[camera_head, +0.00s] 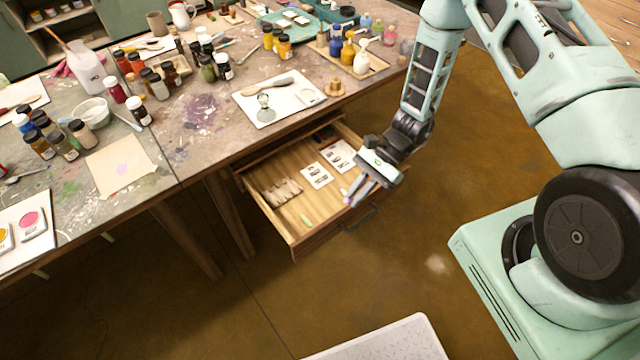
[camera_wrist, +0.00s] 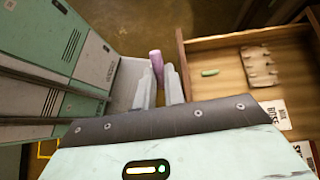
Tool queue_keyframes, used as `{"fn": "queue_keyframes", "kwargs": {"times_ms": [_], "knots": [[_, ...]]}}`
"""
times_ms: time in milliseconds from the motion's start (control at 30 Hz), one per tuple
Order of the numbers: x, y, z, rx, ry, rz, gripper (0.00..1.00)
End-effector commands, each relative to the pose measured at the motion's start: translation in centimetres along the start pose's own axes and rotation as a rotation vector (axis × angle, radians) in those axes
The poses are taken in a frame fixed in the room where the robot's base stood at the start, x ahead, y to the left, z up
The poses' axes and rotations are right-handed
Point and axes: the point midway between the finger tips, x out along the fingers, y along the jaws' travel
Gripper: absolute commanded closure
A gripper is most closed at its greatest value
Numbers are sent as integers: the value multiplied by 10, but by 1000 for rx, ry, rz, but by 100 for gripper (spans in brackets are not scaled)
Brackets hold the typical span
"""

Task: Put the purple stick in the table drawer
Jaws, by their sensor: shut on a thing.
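My gripper (camera_head: 358,190) is shut on the purple stick (camera_wrist: 156,64), which stands out between the two fingers in the wrist view. In the head view the stick is small and mostly hidden by the fingers. The table drawer (camera_head: 330,232) is pulled open under the table. In the head view my gripper overlaps the drawer's front right part. In the wrist view the drawer (camera_wrist: 181,62) lies to the right of the fingers, and the stick appears over the floor outside the drawer's front wall.
The drawer holds a green stick (camera_head: 305,220), a holder with pale pieces (camera_head: 284,192) and cards (camera_head: 317,175). The drawer floor near the green stick has bare room. The tabletop above is crowded with jars and bottles. A pale board (camera_head: 385,342) is at the bottom.

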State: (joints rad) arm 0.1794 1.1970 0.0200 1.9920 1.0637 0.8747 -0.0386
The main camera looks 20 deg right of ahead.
Motion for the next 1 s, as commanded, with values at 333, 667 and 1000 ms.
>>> {"fn": "queue_keyframes", "kwargs": {"times_ms": [333,667,1000], "knots": [[55,61,-48,-658,3,857,97],[31,22,-102,-1324,6,1719,97],[36,-83,-83,-1793,7,2329,97]]}}
